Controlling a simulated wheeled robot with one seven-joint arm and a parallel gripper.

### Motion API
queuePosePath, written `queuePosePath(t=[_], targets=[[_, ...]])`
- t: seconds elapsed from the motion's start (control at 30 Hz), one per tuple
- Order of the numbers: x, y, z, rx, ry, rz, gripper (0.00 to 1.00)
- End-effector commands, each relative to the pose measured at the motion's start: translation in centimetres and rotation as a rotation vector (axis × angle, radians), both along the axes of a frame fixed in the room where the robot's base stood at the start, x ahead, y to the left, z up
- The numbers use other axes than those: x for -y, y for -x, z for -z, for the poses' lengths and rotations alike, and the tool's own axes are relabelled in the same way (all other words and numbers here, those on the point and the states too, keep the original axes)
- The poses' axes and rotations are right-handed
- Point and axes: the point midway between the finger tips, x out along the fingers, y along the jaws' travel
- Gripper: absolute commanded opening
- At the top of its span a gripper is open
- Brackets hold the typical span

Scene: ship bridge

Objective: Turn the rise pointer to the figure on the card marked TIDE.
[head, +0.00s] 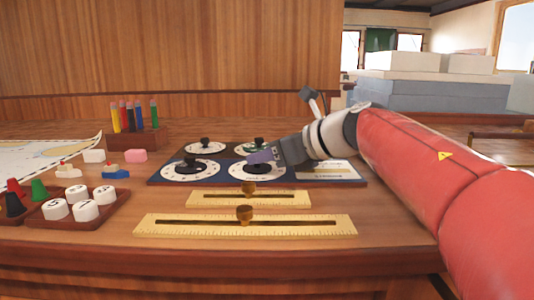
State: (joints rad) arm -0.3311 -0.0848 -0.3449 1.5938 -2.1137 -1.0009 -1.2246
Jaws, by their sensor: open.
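A dark blue panel (212,178) on the desk carries white round dials with black pointer knobs. The front left dial (180,173) and the back left dial (206,149) are mostly clear to see. The front right dial (245,176) is partly under my gripper (257,157), and a back right dial (243,148) shows behind it. My gripper is open at the knob of the front right dial; I cannot tell whether it touches it. A pale card (322,167) lies on the panel's right part. Its lettering and the dial labels are too small to read.
Two yellow rulers with brown sliders, a shorter one (290,199) and a longer one (310,225), lie in front of the panel. At left are a tray (92,217) of white discs, coloured cones, small toy boats, a pen rack (135,141) and a chart (40,155).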

Motion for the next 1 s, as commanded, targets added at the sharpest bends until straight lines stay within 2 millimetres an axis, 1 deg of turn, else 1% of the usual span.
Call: queuePosePath(t=[0.1, 0.3, 0.33, 0.6, 0.67, 0.87, 1.0], targets=[[-0.32, -0.26, 0.15, 0.000, 0.000, 0.001, 0.43], [-0.33, -0.29, 0.17, 0.000, 0.000, 0.001, 0.43], [-0.33, -0.29, 0.17, 0.000, 0.000, 0.001, 0.42], [-0.32, -0.28, 0.16, 0.000, 0.000, 0.001, 0.07], [-0.31, -0.27, 0.16, 0.001, -0.001, 0.001, 0.00], [-0.32, -0.22, 0.13, 0.000, -0.001, 0.012, 0.00], [-0.41, -0.12, 0.12, 0.002, 0.000, 0.051, 0.00]])
